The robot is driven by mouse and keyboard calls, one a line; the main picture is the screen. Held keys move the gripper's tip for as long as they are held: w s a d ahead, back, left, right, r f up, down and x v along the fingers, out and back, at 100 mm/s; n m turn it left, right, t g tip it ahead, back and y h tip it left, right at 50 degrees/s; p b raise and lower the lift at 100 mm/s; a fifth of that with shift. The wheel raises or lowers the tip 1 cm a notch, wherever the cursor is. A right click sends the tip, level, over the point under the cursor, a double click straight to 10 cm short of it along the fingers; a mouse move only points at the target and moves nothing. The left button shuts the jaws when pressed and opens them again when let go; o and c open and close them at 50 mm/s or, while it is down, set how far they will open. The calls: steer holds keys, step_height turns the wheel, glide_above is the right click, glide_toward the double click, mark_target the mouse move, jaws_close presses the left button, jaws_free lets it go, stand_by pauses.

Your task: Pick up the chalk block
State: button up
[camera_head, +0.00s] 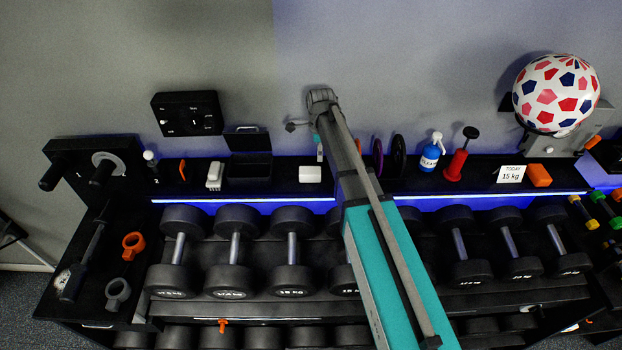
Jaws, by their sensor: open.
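The chalk block appears to be the small white block (310,174) on the black shelf behind the dumbbells, just left of my arm. My arm reaches from the lower right up past the shelf. Its far end shows in front of the wall, above the block in the picture.
A black open box (249,168) stands left of the block. Dark discs (398,156), a blue bottle (430,155) and a red pump-like object (457,164) stand right of my arm. Dumbbells (235,250) fill the rack in front. A patterned ball (556,95) rests at upper right.

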mark_target(319, 170)
steer(key=shift+f+b, duration=2.1)
steer(key=shift+f, duration=0.25)
steer(key=shift+s+d+f+b, duration=0.1)
steer(key=shift+f+b, duration=2.5)
steer(key=c, duration=1.2)
